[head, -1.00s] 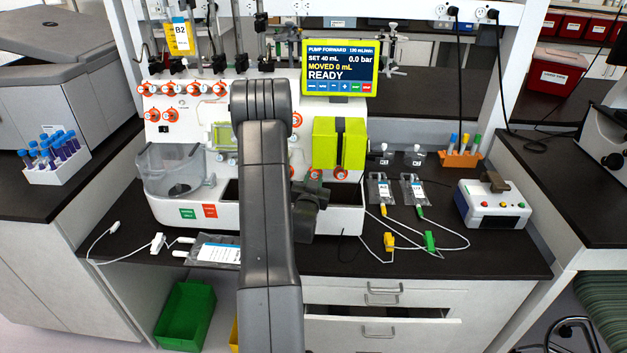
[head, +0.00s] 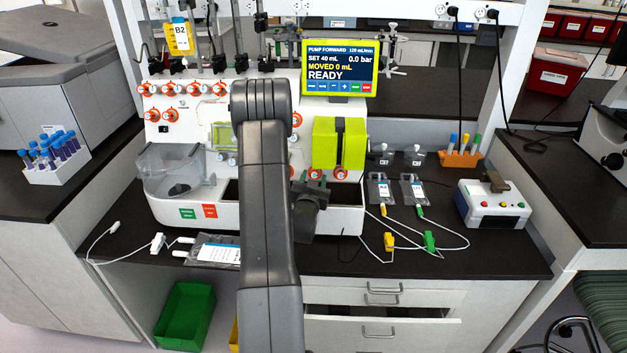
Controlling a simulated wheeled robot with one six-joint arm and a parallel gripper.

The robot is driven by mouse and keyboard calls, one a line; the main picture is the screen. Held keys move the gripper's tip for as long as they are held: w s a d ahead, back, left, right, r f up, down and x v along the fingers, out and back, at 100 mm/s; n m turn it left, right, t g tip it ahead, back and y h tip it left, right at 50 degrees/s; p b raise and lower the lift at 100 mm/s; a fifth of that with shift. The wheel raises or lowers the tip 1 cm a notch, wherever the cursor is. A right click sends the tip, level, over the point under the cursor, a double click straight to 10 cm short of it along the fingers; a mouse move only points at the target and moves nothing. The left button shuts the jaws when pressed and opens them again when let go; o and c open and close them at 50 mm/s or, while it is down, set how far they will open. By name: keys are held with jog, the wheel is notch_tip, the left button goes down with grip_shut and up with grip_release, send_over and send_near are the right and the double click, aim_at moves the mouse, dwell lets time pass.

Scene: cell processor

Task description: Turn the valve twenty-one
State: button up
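The white cell processor (head: 353,217) stands on the dark bench with several orange-and-white valves on its front. A row of them (head: 169,89) runs along the upper left. Two more, a lower valve (head: 315,174) and its right neighbour (head: 340,174), sit below the yellow-green block. The valve numbers are too small to read, so I cannot tell which is twenty-one. My arm crosses the middle of the head view and hides part of the front panel. My gripper (head: 312,189) is just below the lower valve, mostly hidden; its fingers and any contact are unclear.
The pump screen (head: 340,68) reads READY, MOVED 0 mL. Small bags (head: 412,188) with tubing and yellow and green clamps lie on the right of the bench. A control box (head: 492,204) stands farther right. A clear bag (head: 213,250) lies at front left.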

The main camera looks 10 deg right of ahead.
jog(key=shift+s+a+f+b, duration=0.1)
jog(key=shift+s+a+b, duration=0.2)
jog(key=shift+s, duration=0.2)
jog(key=b+v, duration=0.4)
jog(key=v, duration=0.8)
jog(key=shift+s, duration=0.35)
jog(key=shift+w+a, duration=0.1)
